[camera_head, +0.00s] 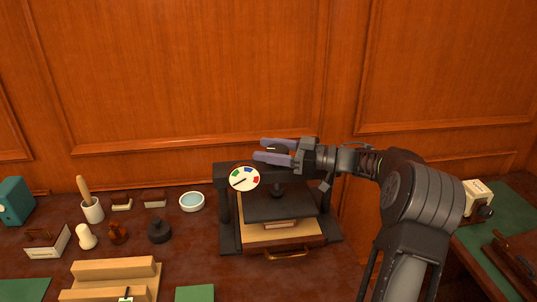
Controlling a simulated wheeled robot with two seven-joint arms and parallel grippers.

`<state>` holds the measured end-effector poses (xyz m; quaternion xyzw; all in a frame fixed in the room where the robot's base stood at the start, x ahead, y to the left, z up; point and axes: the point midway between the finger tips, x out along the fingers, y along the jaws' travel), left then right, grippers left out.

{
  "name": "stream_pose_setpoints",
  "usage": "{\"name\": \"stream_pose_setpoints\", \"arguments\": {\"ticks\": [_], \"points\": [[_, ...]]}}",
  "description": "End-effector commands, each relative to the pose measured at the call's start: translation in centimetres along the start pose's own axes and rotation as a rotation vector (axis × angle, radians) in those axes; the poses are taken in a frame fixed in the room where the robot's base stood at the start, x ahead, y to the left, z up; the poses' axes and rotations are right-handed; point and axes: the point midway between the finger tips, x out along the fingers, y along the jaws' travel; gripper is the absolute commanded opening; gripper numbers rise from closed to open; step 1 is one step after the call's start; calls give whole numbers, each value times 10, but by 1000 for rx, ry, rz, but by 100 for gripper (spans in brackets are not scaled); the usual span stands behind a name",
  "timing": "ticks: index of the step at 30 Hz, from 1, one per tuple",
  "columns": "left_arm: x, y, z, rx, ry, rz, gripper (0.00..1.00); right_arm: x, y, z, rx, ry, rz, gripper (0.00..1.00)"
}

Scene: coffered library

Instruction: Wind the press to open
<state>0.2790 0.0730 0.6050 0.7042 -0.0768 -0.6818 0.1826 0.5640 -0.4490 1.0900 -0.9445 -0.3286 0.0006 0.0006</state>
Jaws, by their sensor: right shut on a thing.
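The press (224,208) is a dark frame standing on the desk. A dark platen (265,207) hangs on its screw above a tan board, with a small book-like block (281,224) under it. A round white dial (244,179) with coloured segments sits at the front of the top beam, its needle pointing lower left. My right gripper (272,152) reaches in from the right over the top of the press. Its fingers are shut on the press's dark top handle, which they mostly hide. My left gripper is out of view.
A drawer with a brass handle (288,254) is at the press's front. Left of it are a white bowl (191,202), a dark round weight (159,230), a cup with a pestle (92,209) and a wooden stand (113,272). A panelled wall rises close behind.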

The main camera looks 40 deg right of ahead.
Motion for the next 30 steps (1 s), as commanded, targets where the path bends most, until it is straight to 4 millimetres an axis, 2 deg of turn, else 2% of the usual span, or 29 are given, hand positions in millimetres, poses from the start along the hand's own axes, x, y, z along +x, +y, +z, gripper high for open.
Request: {"name": "stream_pose_setpoints", "arguments": {"ticks": [12, 13, 20, 30], "points": [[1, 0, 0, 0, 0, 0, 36, 1, 0, -2, -3, 3, -8, 13], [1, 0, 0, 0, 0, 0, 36, 1, 0, -3, -3, 3, -8, 56], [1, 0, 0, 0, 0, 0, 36, 1, 0, -2, -2, 2, -8, 75], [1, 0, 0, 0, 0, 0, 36, -1, 0, -1, -1, 1, -8, 75]]}}
